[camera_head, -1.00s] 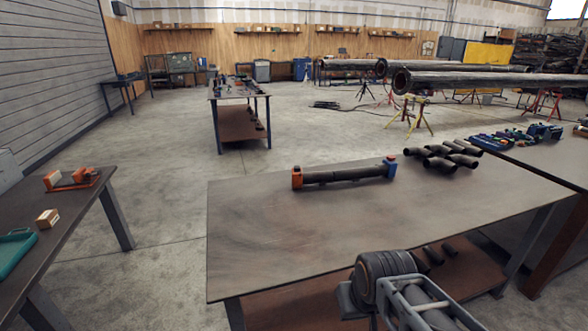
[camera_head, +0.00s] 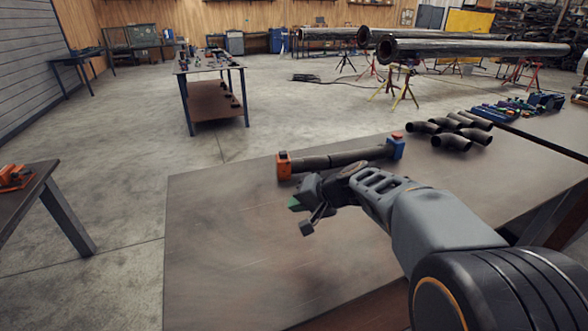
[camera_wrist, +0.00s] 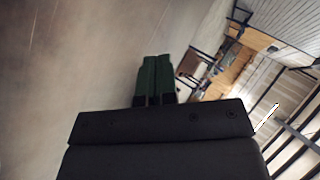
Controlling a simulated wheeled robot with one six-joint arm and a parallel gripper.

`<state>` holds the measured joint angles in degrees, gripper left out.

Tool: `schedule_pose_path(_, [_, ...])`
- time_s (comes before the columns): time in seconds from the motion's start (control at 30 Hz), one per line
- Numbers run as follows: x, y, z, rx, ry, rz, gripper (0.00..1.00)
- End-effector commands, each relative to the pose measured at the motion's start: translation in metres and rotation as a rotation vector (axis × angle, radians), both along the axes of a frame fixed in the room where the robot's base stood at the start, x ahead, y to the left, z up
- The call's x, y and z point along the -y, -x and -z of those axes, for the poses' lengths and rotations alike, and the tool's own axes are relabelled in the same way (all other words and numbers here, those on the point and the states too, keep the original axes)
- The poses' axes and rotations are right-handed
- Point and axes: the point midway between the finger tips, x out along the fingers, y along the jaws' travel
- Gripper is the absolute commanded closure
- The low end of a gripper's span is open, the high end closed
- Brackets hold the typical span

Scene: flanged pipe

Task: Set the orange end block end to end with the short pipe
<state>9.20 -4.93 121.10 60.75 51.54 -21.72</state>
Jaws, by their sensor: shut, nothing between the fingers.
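The orange end block (camera_head: 284,166) stands upright on the table at the left end of a dark pipe row. The short pipe (camera_head: 312,162) lies directly to its right; the two look in line, and I see no clear gap between them. A further dark pipe (camera_head: 362,155) continues the row to a blue end block (camera_head: 397,148) with a red top. My gripper (camera_head: 295,204) is above the table, in front of the orange block and apart from it. Its green fingers, seen in the wrist view (camera_wrist: 154,78), are together and empty.
The brown table (camera_head: 220,240) is clear at the left and front. Several dark pipe elbows (camera_head: 452,140) lie at its back right. Another table (camera_head: 520,117) with blue and green items adjoins there. A side table (camera_head: 30,200) stands at the left.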

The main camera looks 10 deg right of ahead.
Motion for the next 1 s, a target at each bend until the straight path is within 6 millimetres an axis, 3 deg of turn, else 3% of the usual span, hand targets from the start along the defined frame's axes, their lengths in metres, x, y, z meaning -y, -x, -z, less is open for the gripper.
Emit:
schedule_pose_path(0.03, [0.006,-0.026,0.016,0.026,-0.087,0.052,1.0])
schedule_pose_path(0.1, [0.018,-0.06,0.018,0.08,-0.206,0.129,1.0])
schedule_pose_path(0.3, [0.067,-0.135,0.028,0.226,-0.454,0.339,1.0])
schedule_pose_path(0.43, [0.099,-0.163,0.034,0.296,-0.55,0.444,1.0])
schedule_pose_path(0.6, [0.122,-0.182,0.039,0.346,-0.614,0.522,1.0])
schedule_pose_path(0.77, [0.122,-0.198,0.038,0.36,-0.631,0.542,1.0])
schedule_pose_path(1.0, [0.104,-0.238,0.037,0.359,-0.631,0.542,1.0])
